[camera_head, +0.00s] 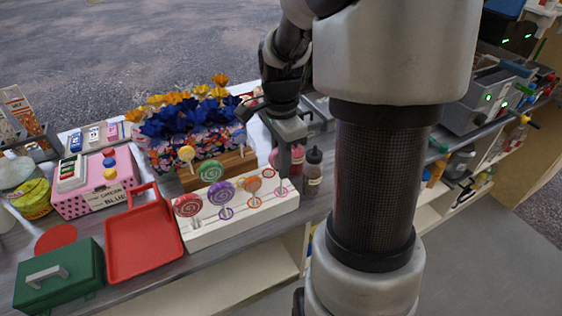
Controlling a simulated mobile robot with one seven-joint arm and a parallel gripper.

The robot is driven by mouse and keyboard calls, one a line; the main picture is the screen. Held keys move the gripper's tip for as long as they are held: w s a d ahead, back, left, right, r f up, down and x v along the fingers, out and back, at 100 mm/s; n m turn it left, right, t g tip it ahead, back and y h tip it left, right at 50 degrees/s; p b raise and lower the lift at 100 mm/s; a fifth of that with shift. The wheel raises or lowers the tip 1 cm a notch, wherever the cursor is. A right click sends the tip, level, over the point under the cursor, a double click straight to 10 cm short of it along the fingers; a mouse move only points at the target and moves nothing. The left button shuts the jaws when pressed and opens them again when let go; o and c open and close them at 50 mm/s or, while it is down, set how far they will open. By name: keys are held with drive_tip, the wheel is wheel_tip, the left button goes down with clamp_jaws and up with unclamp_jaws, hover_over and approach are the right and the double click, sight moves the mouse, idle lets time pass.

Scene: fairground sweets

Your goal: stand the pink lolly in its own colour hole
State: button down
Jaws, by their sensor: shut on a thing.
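My gripper (285,163) points down over the right end of a long white holder (236,224). It is shut on the pink lolly (273,158), which is mostly hidden; a little pink shows beside the fingers. Below it, a pink ring (281,190) marks a hole on the holder's top. I cannot tell whether the lolly's stick is in that hole or above it. To the left in the holder stand a red lolly (187,205), a purple lolly (221,193) and an orange lolly (253,184), near coloured rings.
Behind the holder, a wooden block (236,164) bears a green lolly (210,170) and a pale yellow lolly (186,153). A black-capped bottle (313,170) stands close right of my gripper. A red tray (143,240) and a green box (60,275) lie left.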

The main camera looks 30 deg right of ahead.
drive_tip(key=shift+f, duration=0.2)
drive_tip(key=shift+f+b, duration=0.45)
drive_tip(key=shift+f, duration=0.2)
drive_tip(key=shift+f, duration=0.15)
drive_tip(key=shift+f+b, duration=0.85)
drive_tip(key=shift+f, duration=0.15)
drive_tip(key=c, duration=1.1)
unclamp_jaws()
drive_tip(key=shift+r, duration=0.1)
